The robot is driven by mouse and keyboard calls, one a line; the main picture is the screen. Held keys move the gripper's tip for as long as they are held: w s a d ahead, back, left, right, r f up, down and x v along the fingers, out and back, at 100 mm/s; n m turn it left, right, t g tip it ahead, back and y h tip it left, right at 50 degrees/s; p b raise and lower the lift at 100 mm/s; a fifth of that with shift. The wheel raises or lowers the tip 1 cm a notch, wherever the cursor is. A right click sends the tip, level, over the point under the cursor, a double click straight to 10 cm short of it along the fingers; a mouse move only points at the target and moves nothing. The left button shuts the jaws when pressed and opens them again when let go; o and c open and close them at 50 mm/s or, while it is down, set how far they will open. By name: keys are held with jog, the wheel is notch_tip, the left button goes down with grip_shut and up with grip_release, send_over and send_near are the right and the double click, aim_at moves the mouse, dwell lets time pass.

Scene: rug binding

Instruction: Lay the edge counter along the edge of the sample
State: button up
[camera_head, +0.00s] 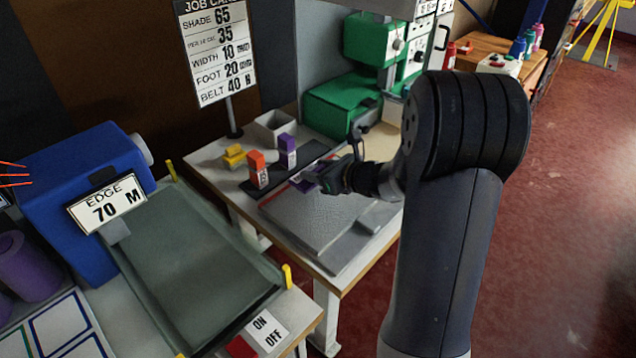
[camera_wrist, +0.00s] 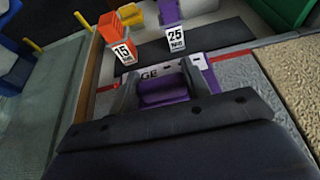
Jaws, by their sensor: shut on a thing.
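The edge counter is a purple piece with a white strip marked with letters ending "GE"; its purple part (camera_wrist: 163,88) is between my gripper's fingers in the wrist view. My gripper (camera_wrist: 165,82) is shut on it. In the head view my gripper (camera_head: 328,178) is over the far edge of the grey sample (camera_head: 315,218), and a bit of the purple counter (camera_head: 304,184) shows beside it. The sample's textured surface (camera_wrist: 230,74) lies right of the counter in the wrist view. Whether the counter touches the sample, I cannot tell.
An orange block marked 15 (camera_wrist: 124,50) and a purple block marked 25 (camera_wrist: 174,40) stand on a dark strip (camera_wrist: 225,36) beyond the counter. Yellow blocks (camera_head: 234,156), a grey bin (camera_head: 272,127) and a green machine (camera_head: 338,105) stand farther back.

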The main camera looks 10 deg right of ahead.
jog(key=shift+f, duration=1.65)
jog(key=shift+f+b, duration=0.15)
jog(key=shift+b, duration=0.25)
jog(key=o, duration=1)
jog(key=shift+r, duration=0.25)
jog(key=p+v, duration=0.1)
jog(key=v, duration=1.1)
jog(key=shift+f, duration=0.15)
